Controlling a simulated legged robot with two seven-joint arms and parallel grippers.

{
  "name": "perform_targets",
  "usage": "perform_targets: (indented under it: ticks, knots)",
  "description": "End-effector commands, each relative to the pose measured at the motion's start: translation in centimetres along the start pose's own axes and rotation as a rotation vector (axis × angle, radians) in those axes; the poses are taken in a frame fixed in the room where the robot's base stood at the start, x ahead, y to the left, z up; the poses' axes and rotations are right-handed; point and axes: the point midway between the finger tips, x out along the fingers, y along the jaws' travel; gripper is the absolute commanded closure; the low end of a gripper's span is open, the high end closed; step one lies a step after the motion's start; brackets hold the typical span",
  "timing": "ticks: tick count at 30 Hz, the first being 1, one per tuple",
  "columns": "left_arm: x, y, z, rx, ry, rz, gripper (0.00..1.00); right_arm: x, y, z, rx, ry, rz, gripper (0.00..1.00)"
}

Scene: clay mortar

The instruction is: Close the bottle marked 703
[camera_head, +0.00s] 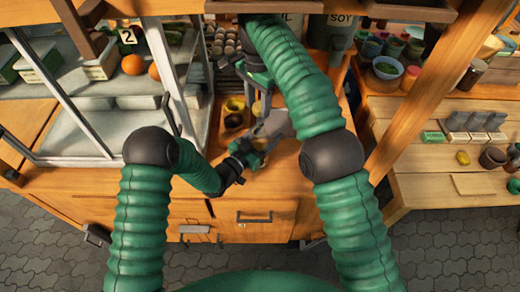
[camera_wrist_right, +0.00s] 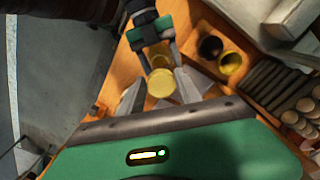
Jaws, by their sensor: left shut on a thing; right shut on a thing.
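A small bottle with pale yellow contents (camera_wrist_right: 158,60) shows in the right wrist view; I cannot read any number on it. My left gripper (camera_wrist_right: 158,48) comes from the top of that view and is shut on the bottle. A round, pale yellow lid (camera_wrist_right: 161,84) is at the near end of the bottle, between the fingers of my right gripper (camera_wrist_right: 160,92), which is shut on it. I cannot tell whether the lid is seated. In the head view, my left gripper (camera_head: 268,132) and right gripper (camera_head: 258,104) meet over the wooden counter, the bottle mostly hidden.
A wooden holder with a dark cup (camera_wrist_right: 210,47) and a yellow cup (camera_wrist_right: 230,63) stands close by. Egg-like items (camera_head: 222,40) lie behind. A glass case (camera_head: 110,100) stands left. The counter front (camera_head: 275,185) is clear. A shelf with bowls (camera_head: 387,68) is right.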

Motion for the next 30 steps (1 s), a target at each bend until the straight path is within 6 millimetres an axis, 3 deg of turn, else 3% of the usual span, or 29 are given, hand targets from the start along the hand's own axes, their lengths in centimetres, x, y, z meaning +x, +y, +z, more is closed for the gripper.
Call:
perform_targets:
  ticks: [1,9,14,23,30]
  knots:
    - [0.0,0.0,0.0,0.000,-0.001,-0.001,0.69,0.0,0.0,0.0,0.000,0.000,0.000,0.96]
    - [0.0,-0.1,0.1,0.000,-0.001,-0.001,1.00,0.0,0.0,0.0,0.000,0.000,0.000,0.96]
    - [0.0,0.0,0.1,0.000,-0.001,-0.001,1.00,0.4,0.0,0.1,0.000,0.000,0.002,0.96]
    - [0.0,0.0,0.0,-0.001,-0.001,0.000,1.00,4.6,0.1,0.5,0.000,0.004,0.002,0.96]
    - [0.0,0.0,0.1,-0.001,-0.001,0.000,1.00,4.9,0.1,0.5,0.000,0.006,-0.001,0.96]
